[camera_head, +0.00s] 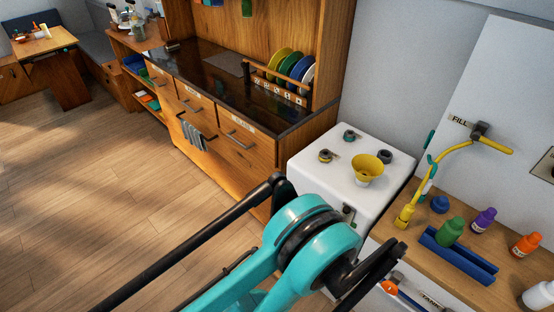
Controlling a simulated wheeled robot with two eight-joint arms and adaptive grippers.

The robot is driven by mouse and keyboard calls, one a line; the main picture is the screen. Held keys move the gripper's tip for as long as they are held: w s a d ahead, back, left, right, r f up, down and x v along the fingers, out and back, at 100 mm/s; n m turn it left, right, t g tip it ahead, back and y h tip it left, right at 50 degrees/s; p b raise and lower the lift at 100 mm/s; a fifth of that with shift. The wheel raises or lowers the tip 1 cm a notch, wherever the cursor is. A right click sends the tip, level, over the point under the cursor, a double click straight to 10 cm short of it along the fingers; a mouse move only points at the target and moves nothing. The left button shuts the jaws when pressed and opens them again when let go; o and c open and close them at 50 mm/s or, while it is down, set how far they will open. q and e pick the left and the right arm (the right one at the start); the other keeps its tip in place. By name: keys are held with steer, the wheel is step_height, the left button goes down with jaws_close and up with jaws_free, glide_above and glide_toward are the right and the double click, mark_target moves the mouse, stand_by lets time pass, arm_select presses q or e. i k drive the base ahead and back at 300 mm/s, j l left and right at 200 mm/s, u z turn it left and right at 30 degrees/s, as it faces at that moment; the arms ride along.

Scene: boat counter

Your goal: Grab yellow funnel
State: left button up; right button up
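The yellow funnel (366,168) stands on top of a white cabinet (330,138), wide mouth up, its narrow end down on the surface. It is in plain view among several small dark knobs or fittings, and nothing touches it. One of my arms, teal with black links, crosses the lower middle of the head view, in front of and below the white cabinet. I cannot make out fingertips of either gripper, and nothing is seen held.
A wooden counter on the right holds a yellow hose spout (405,213), a blue tray (462,262) and green (450,232), purple (484,220) and orange (525,244) bottles. A plate rack (280,83) stands on the dark counter behind. The wooden floor at left is open.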

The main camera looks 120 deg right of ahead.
mark_target(366, 167)
steer(key=z, duration=4.85)
